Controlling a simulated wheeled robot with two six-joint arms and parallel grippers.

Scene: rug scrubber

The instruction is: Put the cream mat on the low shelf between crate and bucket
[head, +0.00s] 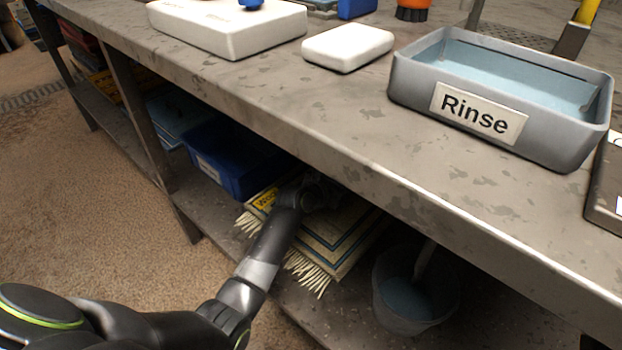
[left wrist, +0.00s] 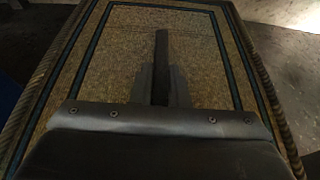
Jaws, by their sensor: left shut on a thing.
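The cream mat (head: 338,238) has dark blue border stripes, a fringed edge and a yellow label. It is under the tabletop at the low shelf (head: 296,301), between the blue crate (head: 228,163) and the grey bucket (head: 412,292). Its fringed edge points toward the front. I cannot tell whether it rests fully on the shelf. My left gripper (head: 322,190) reaches in under the table edge and is shut on the mat. In the left wrist view the mat (left wrist: 205,60) fills most of the picture beneath the fingers (left wrist: 161,70). My right gripper is not in view.
The metal tabletop (head: 300,110) overhangs the shelf, close above my left arm. On it stand a grey Rinse tub (head: 478,122) and white blocks (head: 347,47). A table leg (head: 150,150) stands left of the crate. A handle sticks up from the bucket.

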